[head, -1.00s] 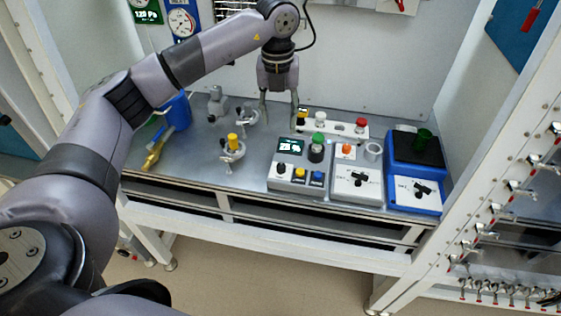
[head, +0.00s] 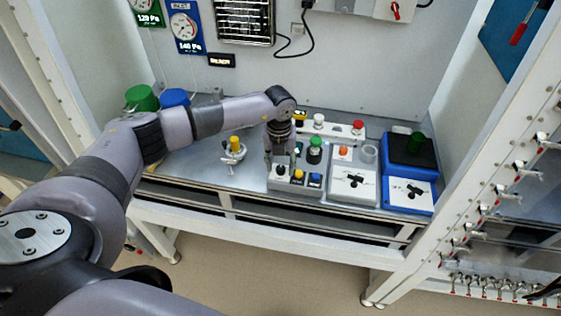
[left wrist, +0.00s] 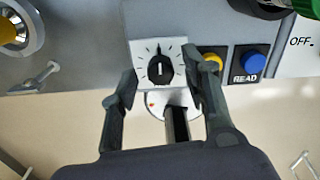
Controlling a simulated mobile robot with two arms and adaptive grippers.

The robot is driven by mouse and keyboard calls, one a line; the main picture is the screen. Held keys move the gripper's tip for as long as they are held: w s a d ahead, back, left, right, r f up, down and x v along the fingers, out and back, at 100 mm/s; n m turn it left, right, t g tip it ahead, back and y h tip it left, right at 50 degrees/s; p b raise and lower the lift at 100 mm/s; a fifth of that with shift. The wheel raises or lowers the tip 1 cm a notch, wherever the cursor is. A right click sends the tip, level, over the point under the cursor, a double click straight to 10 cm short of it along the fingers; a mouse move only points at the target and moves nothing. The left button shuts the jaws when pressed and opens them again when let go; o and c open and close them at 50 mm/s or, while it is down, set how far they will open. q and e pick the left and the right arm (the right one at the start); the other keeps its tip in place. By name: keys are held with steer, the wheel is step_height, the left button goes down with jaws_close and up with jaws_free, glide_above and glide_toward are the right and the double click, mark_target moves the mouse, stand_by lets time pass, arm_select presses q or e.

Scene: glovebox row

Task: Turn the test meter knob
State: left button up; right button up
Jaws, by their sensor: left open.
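The test meter (head: 297,186) is a grey box on the bench with a small display, a yellow button and a blue button. Its black knob (left wrist: 160,70), with a white pointer line, sits on a white dial plate with tick marks in the left wrist view. The pointer stands about upright in that view. My left gripper (head: 281,162) hangs over the meter's left front corner. In the left wrist view my left gripper (left wrist: 160,80) is open, with one finger on each side of the dial plate. I cannot tell whether a finger touches the plate.
Right of the meter stand a white box (head: 353,187) with a black switch and a blue device (head: 409,193). A strip with several buttons (head: 338,128) lies behind. A yellow-topped fitting (head: 234,148) is to the left. The bench's front edge is close below the meter.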

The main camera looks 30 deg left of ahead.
arm_select(q)
steer(key=shift+f, duration=0.2)
steer(key=shift+c, duration=0.2)
jaws_close()
